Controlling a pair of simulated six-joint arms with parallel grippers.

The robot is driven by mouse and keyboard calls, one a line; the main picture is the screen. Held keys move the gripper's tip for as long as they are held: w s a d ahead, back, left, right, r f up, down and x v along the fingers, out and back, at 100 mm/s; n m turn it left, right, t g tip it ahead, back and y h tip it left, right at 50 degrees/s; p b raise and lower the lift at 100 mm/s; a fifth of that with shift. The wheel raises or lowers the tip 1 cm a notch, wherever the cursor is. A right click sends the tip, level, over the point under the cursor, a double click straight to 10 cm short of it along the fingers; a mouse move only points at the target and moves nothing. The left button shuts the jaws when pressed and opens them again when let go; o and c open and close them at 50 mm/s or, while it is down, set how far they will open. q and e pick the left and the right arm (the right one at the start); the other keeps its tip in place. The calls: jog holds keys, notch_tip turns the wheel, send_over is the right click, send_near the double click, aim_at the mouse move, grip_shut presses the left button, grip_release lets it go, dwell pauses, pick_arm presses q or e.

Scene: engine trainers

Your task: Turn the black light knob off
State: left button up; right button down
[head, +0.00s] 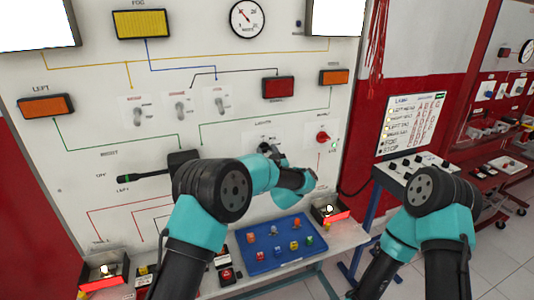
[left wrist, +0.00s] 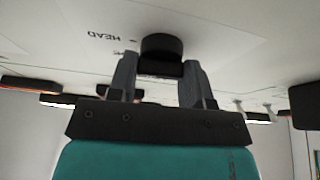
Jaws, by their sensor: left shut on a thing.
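The black light knob (left wrist: 162,46) sticks out of the white panel in the left wrist view, next to printed lettering that reads HEAD. My left gripper (left wrist: 160,70) has a finger on each side of the knob and is shut on it. In the head view my left gripper (head: 270,154) is at the panel, right of centre below the LIGHTS label. There the gripper and wrist mostly hide the knob, so I cannot read its setting. My right arm shows at the lower right of the head view, but its gripper is not in view.
A red knob (head: 323,137) sits on the panel right of my left gripper. Toggle switches (head: 180,109) are at upper left. A black lever (head: 143,177) sticks out at left. A blue tray (head: 262,262) with several coloured pieces lies below. A control stand (head: 408,130) stands at right.

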pick_arm(q)
jog(key=n+g+y, duration=0.1)
jog(key=n, duration=0.2)
jog(key=n+y, duration=0.1)
jog(key=n, duration=0.2)
jog(key=shift+d+g+y, duration=0.1)
jog(key=shift+g+y, duration=0.2)
jog(key=shift+g, duration=0.1)
jog(key=n+g, duration=0.1)
jog(key=n, duration=0.2)
jog(key=n+g+y, duration=0.1)
jog(key=n, duration=0.2)
jog(key=shift+y, duration=0.3)
jog(key=n+g, duration=0.1)
jog(key=n, duration=0.1)
jog(key=n+g, duration=0.1)
jog(key=n, duration=0.2)
jog(key=shift+r+y, duration=0.1)
jog(key=shift+y, duration=0.2)
jog(key=n+g+h, duration=0.1)
jog(key=n, duration=0.3)
jog(key=shift+g, duration=0.4)
jog(key=shift+d+n, duration=0.1)
jog(key=shift+n, duration=0.2)
jog(key=o, duration=0.9)
